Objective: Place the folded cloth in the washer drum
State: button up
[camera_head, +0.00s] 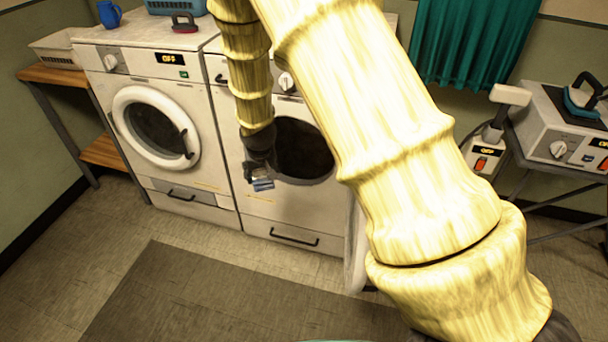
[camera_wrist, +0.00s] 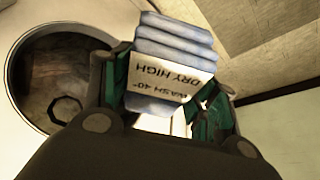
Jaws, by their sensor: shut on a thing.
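The folded cloth (camera_wrist: 172,50) is pale blue with several layers and a white care label reading "WASH 40°" and "DRY HIGH". My gripper (camera_head: 262,177) is shut on it, and its fingers (camera_wrist: 165,100) show at both sides of the cloth in the wrist view. In the head view the cloth (camera_head: 263,185) is small at the gripper's tip, in front of the right washer (camera_head: 225,190). That washer's round drum opening (camera_head: 302,150) is dark and uncovered, just right of my gripper. The drum (camera_wrist: 60,75) also shows left of the cloth in the wrist view. The cloth is outside it.
The left washer (camera_head: 158,190) has its round door (camera_head: 155,128) shut. The right washer's open door (camera_head: 356,250) stands out at its right side, partly behind my arm. A dark mat (camera_head: 190,300) lies on the floor. A small appliance (camera_head: 560,130) stands on a table at right.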

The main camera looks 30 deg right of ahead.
jog(key=w+d+f+m+g+h+b, duration=0.1)
jog(key=w+d+f+m+b, duration=0.3)
jog(key=d+f+b, duration=0.6)
jog(key=w+d+f+m+h+b, duration=0.1)
jog(key=w+d+f+m+b, duration=0.1)
jog(key=w+d+f+b, duration=0.75)
jog(key=b, duration=0.5)
send_over(296, 166)
jog(key=s+a, duration=0.1)
notch_tip(296, 166, down, 4)
jog(key=shift+s+f, duration=0.1)
jog(key=shift+f, duration=0.05)
notch_tip(296, 166, down, 4)
jog(key=shift+a+r+b, duration=0.1)
jog(key=shift+r+b, duration=0.1)
jog(key=shift+b, duration=0.45)
jog(key=shift+r, duration=0.15)
jog(key=o, duration=1)
jog(key=shift+o, duration=0.2)
